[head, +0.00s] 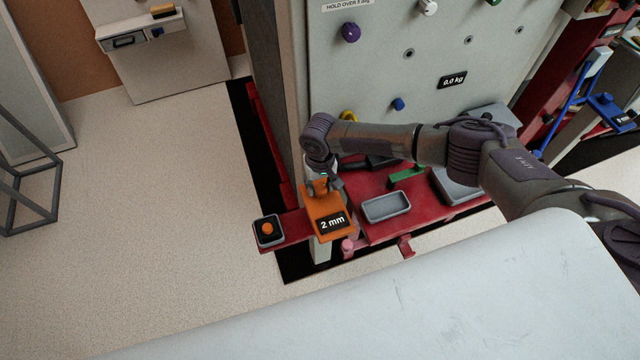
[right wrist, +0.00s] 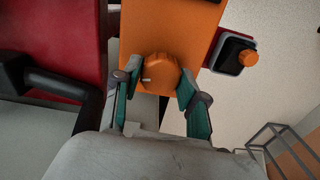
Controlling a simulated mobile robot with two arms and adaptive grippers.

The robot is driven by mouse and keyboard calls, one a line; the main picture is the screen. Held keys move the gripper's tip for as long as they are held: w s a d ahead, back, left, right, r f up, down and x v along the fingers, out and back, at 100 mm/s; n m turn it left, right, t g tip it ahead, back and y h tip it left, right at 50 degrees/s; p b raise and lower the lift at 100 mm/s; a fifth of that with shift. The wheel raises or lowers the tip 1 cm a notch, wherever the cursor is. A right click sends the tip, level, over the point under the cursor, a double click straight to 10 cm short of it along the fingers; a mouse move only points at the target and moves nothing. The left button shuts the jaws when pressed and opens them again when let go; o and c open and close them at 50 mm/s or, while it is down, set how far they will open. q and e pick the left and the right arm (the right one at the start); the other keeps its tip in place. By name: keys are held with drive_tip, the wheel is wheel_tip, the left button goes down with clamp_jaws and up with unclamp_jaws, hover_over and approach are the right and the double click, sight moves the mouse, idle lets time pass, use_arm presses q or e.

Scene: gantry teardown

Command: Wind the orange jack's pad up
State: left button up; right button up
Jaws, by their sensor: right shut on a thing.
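The orange jack (head: 319,205) stands at the near left end of the red bench, with a black label reading "2 mm" on its front. In the right wrist view its orange body (right wrist: 185,25) carries a round orange knob (right wrist: 160,72) with a small pale mark. My right gripper (head: 318,183) reaches down to the jack from above. In the right wrist view its two green-padded fingers (right wrist: 158,90) stand on either side of the knob, shut on it. The jack's pad cannot be made out. My left gripper is not in view.
A dark box with an orange button (head: 267,231) sits left of the jack. A grey tray (head: 386,207) lies on the red bench (head: 378,184) to the right. A tall grey panel (head: 400,45) with coloured knobs and a "0.0 kg" display rises behind. Open floor lies left.

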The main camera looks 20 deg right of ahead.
drive_tip(key=shift+c, duration=0.8)
drive_tip(key=shift+n, duration=0.3)
drive_tip(key=shift+r+n+p, duration=0.1)
drive_tip(key=shift+n+p, duration=0.5)
drive_tip(key=shift+n, duration=0.4)
drive_tip(key=n+p, duration=0.1)
drive_tip(key=n, duration=0.8)
drive_tip(key=shift+p, duration=0.35)
drive_tip(key=shift+n, duration=2.2)
